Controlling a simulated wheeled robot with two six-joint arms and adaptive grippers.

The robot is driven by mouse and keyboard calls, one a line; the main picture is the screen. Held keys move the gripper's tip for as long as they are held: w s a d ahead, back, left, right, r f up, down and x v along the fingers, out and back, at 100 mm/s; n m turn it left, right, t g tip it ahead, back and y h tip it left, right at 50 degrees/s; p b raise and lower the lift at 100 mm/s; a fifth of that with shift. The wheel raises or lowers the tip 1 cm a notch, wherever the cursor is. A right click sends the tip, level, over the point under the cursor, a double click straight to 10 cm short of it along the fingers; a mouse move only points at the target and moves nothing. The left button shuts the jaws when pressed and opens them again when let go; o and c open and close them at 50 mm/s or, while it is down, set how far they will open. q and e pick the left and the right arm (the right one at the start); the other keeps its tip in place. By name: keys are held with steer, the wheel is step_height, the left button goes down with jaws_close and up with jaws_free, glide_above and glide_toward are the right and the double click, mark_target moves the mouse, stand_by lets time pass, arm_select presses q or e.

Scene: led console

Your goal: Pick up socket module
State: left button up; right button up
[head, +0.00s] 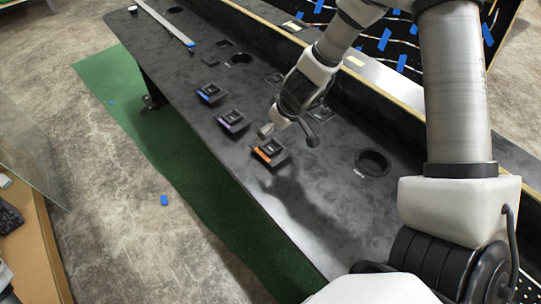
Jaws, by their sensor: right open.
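Several small black socket modules stand in a row on the dark console top. One has an orange front edge (264,155), one a purple front edge (231,122), and one a blue front edge (209,93). My right gripper (289,134) hangs open just above and behind the orange-edged module, with its fingers spread to either side. No module is seen between the fingers; whether a finger touches the module cannot be told. My left gripper is not in view.
The dark console top (315,215) is clear toward the front right. A long light strip (165,24) lies at the far left. A raised ledge runs along the back.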

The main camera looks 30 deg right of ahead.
steer(key=b, duration=0.4)
glide_above(270, 148)
steer(key=s, duration=0.2)
steer(key=f, duration=0.5)
steer(key=shift+s+f, duration=0.2)
steer(key=shift+w+a+f, duration=0.1)
steer(key=shift+f, duration=0.25)
steer(key=b+x, duration=0.2)
steer(key=x, duration=0.1)
steer(key=b+x, duration=0.1)
steer(key=shift+d+f+b, duration=0.3)
steer(key=shift+w+f, duration=0.15)
steer(key=shift+w, duration=0.05)
steer(key=shift+a, duration=0.1)
steer(key=shift+s, duration=0.1)
steer(key=c, duration=1.1)
